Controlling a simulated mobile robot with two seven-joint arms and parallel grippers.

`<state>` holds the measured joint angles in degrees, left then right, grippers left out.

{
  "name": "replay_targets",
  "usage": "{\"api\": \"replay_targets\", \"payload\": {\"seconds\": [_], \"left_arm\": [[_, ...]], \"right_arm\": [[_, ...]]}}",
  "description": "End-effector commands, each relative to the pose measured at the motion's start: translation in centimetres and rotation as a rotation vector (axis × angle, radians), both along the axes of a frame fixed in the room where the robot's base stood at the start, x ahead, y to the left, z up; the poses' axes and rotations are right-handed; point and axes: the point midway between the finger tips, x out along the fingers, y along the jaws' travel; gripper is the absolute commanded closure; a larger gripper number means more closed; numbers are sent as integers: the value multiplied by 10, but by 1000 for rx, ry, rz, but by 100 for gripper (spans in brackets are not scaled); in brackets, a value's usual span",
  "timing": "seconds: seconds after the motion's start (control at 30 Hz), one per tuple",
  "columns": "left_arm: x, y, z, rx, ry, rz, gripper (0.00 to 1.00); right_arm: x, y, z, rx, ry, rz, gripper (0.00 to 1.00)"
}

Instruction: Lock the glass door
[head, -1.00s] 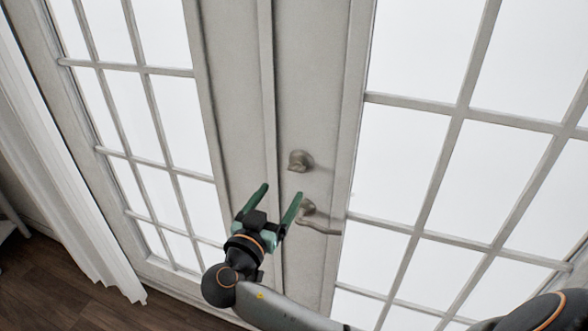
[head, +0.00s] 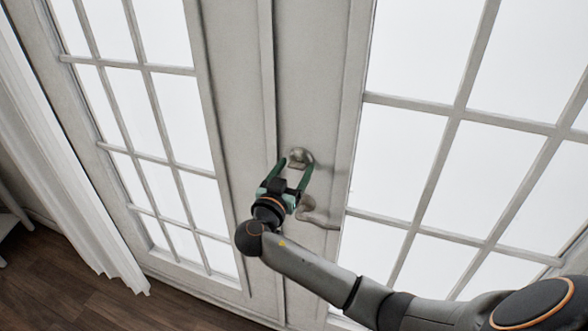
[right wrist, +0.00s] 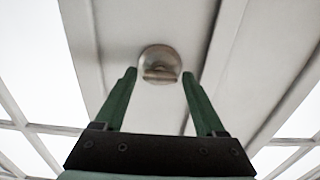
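The glass door (head: 335,120) is a pale grey frame with white panes and fills most of the head view. Its round lock knob (head: 300,157) sits on the right door's stile, above the lever handle (head: 318,216). My right gripper (head: 292,170) is open, its green fingers pointing up at the lock knob and overlapping it in the head view. In the right wrist view the knob (right wrist: 160,66) shows between and just beyond the two green fingertips, with a horizontal thumb-turn across its face. Contact is not visible. My left gripper is not in view.
The lever handle is close beneath my right gripper and partly hidden by it. A white curtain (head: 60,160) hangs at the left, above a dark wood floor (head: 75,285). The door panel around the knob is otherwise clear.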

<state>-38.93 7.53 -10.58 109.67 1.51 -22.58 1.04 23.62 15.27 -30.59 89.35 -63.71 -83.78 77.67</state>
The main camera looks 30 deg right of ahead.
Motion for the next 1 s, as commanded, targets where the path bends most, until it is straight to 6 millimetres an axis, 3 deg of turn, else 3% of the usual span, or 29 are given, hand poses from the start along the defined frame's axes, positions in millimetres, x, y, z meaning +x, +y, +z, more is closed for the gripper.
{"api": "replay_targets", "payload": {"seconds": [0.07,0.6,1.0], "left_arm": [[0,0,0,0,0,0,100],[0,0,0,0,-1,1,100],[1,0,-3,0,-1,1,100]], "right_arm": [[0,0,0,0,0,0,38],[0,0,0,0,1,0,98],[-1,0,-2,-34,48,-1,100]]}}
